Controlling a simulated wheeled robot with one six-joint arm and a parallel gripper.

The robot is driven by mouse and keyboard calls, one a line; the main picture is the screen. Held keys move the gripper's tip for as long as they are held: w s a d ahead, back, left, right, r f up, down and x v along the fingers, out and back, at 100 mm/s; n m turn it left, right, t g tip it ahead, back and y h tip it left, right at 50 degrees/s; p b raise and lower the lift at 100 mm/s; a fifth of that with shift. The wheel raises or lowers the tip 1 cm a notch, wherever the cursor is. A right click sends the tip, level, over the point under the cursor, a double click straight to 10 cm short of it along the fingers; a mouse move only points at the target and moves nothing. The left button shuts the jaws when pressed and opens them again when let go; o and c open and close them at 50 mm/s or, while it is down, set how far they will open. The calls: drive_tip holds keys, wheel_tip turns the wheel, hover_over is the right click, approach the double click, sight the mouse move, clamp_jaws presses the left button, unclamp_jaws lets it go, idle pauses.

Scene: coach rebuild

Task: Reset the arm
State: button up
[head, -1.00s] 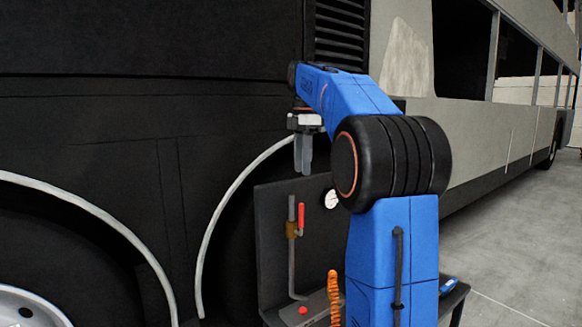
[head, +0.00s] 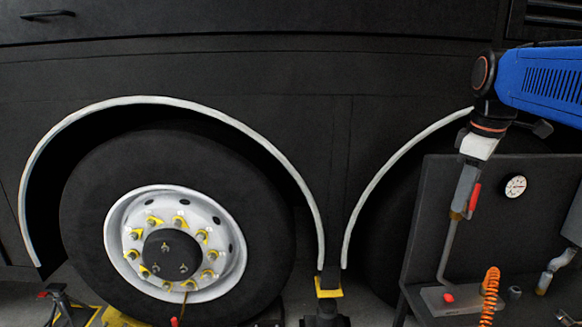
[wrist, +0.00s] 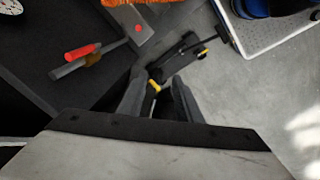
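My blue arm reaches in from the right edge of the head view. My gripper (head: 461,208) hangs down at its end, in front of a dark upright panel (head: 428,225) and visually beside a red-handled valve (head: 474,197). In the wrist view, the two grey fingers of my gripper (wrist: 158,76) stand apart with a gap between them. Nothing is held; the floor and part of a dark stand show through the gap. The valve with its red handle (wrist: 83,50) lies to the left of the fingers in the wrist view.
A bus wheel (head: 175,240) with yellow nut markers sits under a pale arch at left. The panel carries a gauge (head: 516,187); an orange coiled hose (head: 490,295) stands before it. A dark stand with yellow parts (wrist: 185,55) is on the grey floor, near a white-edged tray (wrist: 275,35).

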drive_tip(key=s+a+f+m+t, duration=0.1)
drive_tip(key=s+a+f+m, duration=0.3)
drive_tip(key=s+f, duration=0.5)
drive_tip(key=s+a+f+m+t, duration=0.1)
drive_tip(key=s+a+f+m, duration=0.3)
drive_tip(key=s+f, duration=0.4)
wheel_tip(320, 180, down, 4)
drive_tip(key=shift+s+a+f+m+t, duration=0.15)
drive_tip(key=shift+s+a+m+t, duration=0.15)
drive_tip(key=shift+s+m, duration=0.1)
